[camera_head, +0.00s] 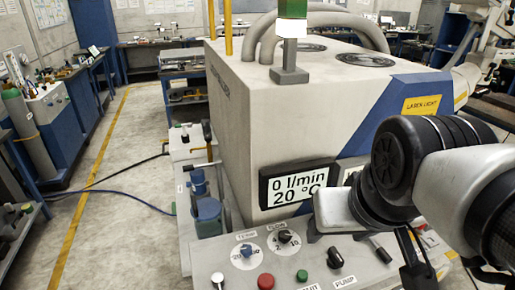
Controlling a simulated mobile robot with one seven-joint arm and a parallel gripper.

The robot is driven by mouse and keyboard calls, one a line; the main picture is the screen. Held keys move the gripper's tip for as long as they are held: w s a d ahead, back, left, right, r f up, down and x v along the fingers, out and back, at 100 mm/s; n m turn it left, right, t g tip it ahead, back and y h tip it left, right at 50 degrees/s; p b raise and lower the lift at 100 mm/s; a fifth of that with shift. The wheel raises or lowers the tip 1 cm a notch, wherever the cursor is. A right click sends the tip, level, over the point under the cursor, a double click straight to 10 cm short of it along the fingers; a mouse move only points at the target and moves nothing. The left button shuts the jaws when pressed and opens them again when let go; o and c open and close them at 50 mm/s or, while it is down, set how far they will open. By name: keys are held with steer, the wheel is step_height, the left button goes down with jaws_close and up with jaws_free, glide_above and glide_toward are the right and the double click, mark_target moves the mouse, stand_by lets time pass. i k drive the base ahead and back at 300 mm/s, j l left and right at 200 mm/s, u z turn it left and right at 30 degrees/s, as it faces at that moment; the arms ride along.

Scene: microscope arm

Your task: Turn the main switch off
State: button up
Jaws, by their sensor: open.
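The control panel (235,268) fills the bottom of the view, below the large grey machine. A black rotary knob (335,259) stands on it, near a label that seems to read PUMP. I cannot tell which control is the main switch; no readable label names it. Another black handle-like part (381,250) shows further right, partly behind my arm. My gripper (337,238) is open and empty, its white hand just above and behind the black knob. The fingers look apart from the knob. My arm hides the panel's right side.
The panel also carries a blue dial (247,251), a black dial (285,237), a red button (266,281) and a green button (305,275). A display (297,190) reads 0 l/min, 20 °C. Hoses cross the floor at left; the aisle there is mostly open.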

mark_target(424, 236)
steer(key=l+z, duration=0.25)
steer(key=z, duration=0.25)
steer(key=l+z, duration=0.3)
steer(key=z, duration=0.2)
steer(key=j+z, duration=0.15)
steer(key=k+j+z, duration=0.15)
steer(key=j, duration=0.2)
steer(key=i+l+u, duration=0.1)
steer(key=l+u, duration=0.25)
steer(key=l, duration=0.2)
steer(key=i, duration=0.4)
steer(key=i+l+u, duration=0.2)
steer(key=l, duration=0.35)
steer(key=k+l+u, duration=0.15)
steer(key=l, duration=0.35)
steer(key=i+l, duration=0.05)
